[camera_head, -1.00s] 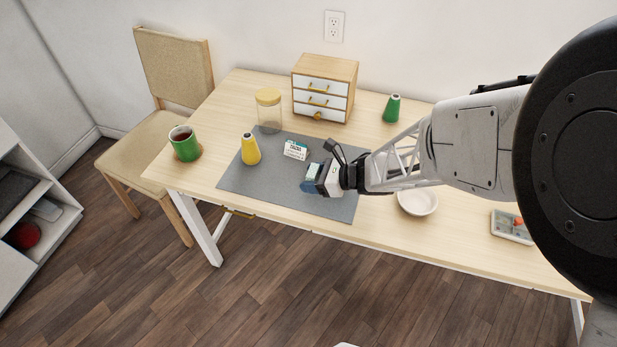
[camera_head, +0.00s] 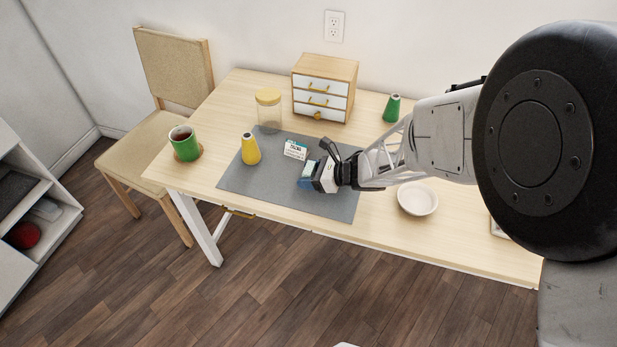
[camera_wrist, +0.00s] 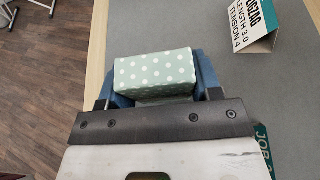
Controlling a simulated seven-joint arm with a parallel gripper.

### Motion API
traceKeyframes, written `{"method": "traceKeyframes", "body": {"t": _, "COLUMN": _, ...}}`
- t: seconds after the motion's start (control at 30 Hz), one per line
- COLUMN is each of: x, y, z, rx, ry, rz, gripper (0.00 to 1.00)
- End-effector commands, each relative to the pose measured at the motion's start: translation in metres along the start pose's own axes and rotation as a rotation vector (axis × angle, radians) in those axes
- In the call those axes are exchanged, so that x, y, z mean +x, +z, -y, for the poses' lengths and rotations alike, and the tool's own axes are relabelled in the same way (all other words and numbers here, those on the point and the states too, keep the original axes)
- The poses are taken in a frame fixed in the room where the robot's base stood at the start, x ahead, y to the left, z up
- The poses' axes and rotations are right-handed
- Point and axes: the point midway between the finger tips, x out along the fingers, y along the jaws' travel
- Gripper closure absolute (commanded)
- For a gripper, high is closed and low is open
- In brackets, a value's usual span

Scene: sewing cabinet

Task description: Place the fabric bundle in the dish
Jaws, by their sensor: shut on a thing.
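The fabric bundle (camera_wrist: 155,73) is a pale green block with white dots, held between the blue fingers of my gripper (camera_wrist: 158,88) in the wrist view. In the head view my gripper (camera_head: 307,178) is over the grey mat, and the bundle is a small pale green patch (camera_head: 308,169) at its fingertips. I cannot tell how far above the mat it is. The dish (camera_head: 418,199) is a shallow white round bowl on the table, right of the mat and of my gripper. It looks empty.
The grey mat (camera_head: 255,184) holds a yellow cone (camera_head: 250,149) and a small "ZIGZAG" card (camera_head: 295,150), which is close to my gripper. A glass jar (camera_head: 269,112), a drawer box (camera_head: 324,87) and a green cone (camera_head: 392,108) stand behind. A green mug (camera_head: 185,144) is at left.

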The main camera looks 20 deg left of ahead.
Motion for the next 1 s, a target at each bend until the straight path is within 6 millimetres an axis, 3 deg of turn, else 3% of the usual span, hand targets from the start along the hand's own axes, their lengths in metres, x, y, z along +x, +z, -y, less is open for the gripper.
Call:
{"method": "traceKeyframes", "body": {"t": 0.13, "x": 0.0046, "y": -0.0114, "z": -0.0004, "rx": 0.002, "ry": 0.001, "rz": -0.001, "gripper": 0.63}}
{"method": "traceKeyframes", "body": {"t": 0.6, "x": 0.0061, "y": -0.0149, "z": -0.0002, "rx": 0.000, "ry": 0.000, "rz": 0.000, "gripper": 0.63}}
{"method": "traceKeyframes", "body": {"t": 0.63, "x": 0.0060, "y": -0.0147, "z": -0.0001, "rx": 0.000, "ry": 0.000, "rz": 0.000, "gripper": 0.38}}
{"method": "traceKeyframes", "body": {"t": 0.77, "x": 0.0060, "y": -0.0146, "z": -0.0001, "rx": 0.000, "ry": 0.000, "rz": 0.000, "gripper": 0.18}}
{"method": "traceKeyframes", "body": {"t": 1.0, "x": 0.0059, "y": -0.0145, "z": -0.0001, "rx": 0.000, "ry": 0.000, "rz": 0.000, "gripper": 0.16}}
